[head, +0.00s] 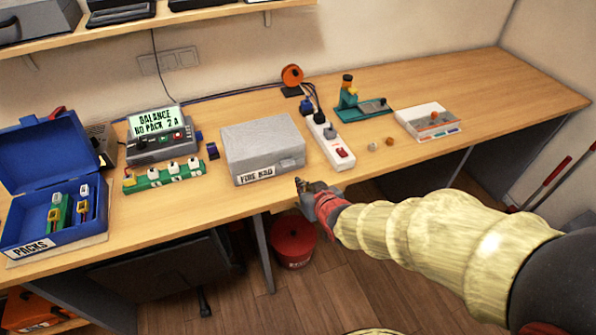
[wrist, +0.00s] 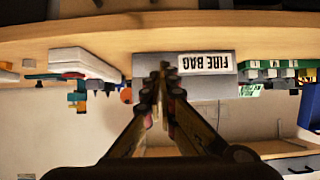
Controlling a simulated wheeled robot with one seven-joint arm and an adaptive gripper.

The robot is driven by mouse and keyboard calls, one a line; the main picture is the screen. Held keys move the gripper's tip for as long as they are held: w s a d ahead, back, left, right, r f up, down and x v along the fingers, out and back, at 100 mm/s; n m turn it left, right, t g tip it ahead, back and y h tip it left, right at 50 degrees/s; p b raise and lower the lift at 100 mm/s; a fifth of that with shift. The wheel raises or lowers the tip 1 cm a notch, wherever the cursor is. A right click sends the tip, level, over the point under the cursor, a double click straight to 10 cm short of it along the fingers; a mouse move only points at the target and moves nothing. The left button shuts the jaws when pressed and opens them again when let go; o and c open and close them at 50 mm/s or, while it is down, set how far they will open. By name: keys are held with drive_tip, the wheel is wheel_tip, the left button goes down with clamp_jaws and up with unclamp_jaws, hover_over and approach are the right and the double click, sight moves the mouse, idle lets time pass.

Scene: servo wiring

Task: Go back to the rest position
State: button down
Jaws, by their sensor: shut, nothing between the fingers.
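My gripper (head: 313,190) is just in front of the table's front edge in the head view, near the grey box labelled FIRE BAG (head: 262,148). Its fingers are shut with nothing between them. In the wrist view my gripper (wrist: 162,70) points toward the same grey box (wrist: 205,85), which appears upside down. My arm, in a pale yellow sleeve, reaches in from the right in the head view.
On the wooden table (head: 450,90) stand a blue PACKS case (head: 45,165), a charger (head: 160,140), a green board (head: 165,177), a white power strip (head: 328,142), a green tool stand (head: 362,108) and a white tray (head: 428,122). A red bucket (head: 293,243) stands on the floor.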

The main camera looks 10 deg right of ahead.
drive_tip(key=s+d+f+g+h, duration=0.1)
drive_tip(key=s+d+f+g, duration=0.15)
drive_tip(key=s, duration=0.35)
drive_tip(key=s+d+f+g+h, duration=0.1)
drive_tip(key=s+d+f+g, duration=0.1)
drive_tip(key=s+g, duration=0.3)
drive_tip(key=s+d+r+m+t, duration=0.1)
drive_tip(key=s+r, duration=0.5)
drive_tip(key=r, duration=0.3)
drive_tip(key=s+d+r+m, duration=0.1)
drive_tip(key=s+d+r, duration=0.1)
drive_tip(key=s+r, duration=0.4)
wheel_tip(320, 180, up, 3)
drive_tip(key=shift+s+d+f+t, duration=0.1)
drive_tip(key=shift+s+d+t, duration=0.2)
drive_tip(key=shift+s+t, duration=0.1)
drive_tip(key=shift+a, duration=0.1)
